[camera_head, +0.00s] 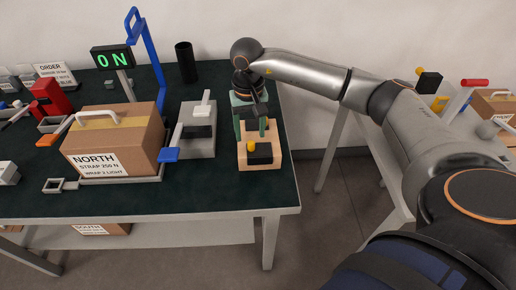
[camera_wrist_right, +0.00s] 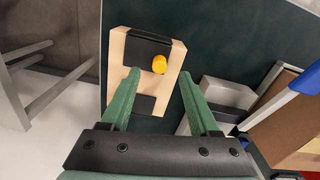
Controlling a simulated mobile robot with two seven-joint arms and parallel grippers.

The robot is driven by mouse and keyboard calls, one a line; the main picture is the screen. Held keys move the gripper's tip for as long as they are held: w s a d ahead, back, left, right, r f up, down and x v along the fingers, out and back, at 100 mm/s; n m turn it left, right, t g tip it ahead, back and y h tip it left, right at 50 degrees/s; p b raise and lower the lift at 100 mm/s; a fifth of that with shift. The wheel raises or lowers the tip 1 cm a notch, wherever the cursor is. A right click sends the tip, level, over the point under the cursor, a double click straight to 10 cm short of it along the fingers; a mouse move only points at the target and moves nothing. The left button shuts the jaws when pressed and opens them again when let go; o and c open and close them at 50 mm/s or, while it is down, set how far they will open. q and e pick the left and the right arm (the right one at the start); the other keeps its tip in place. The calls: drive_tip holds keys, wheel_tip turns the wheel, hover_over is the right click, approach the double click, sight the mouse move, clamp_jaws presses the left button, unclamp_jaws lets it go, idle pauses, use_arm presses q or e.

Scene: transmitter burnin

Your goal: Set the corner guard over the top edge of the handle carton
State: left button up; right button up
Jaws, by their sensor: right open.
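The handle carton (camera_head: 117,140) is a brown box with a white handle (camera_head: 97,117) on top and a NORTH label, standing on the dark green table. My right gripper (camera_head: 251,133) points down over a pale wooden block (camera_head: 277,158) to the carton's right. Its green fingers are apart with nothing between them; the right wrist view also shows the gripper (camera_wrist_right: 159,76) open above the block. A black piece (camera_head: 260,154) and a yellow knob (camera_head: 250,147) sit on the block. I cannot tell for sure whether this black piece is the corner guard. My left gripper is out of view.
A grey device (camera_head: 196,137) with a white lever stands between carton and block. A blue post (camera_head: 147,60) and a green-lit display (camera_head: 112,57) rise behind the carton. A black cup (camera_head: 186,62) stands at the back. The table front right is clear. Another table stands right.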

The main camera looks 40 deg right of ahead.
sight(251, 143)
drive_tip(key=shift+s+f, duration=0.1)
drive_tip(key=shift+f, duration=1.9)
clamp_jaws()
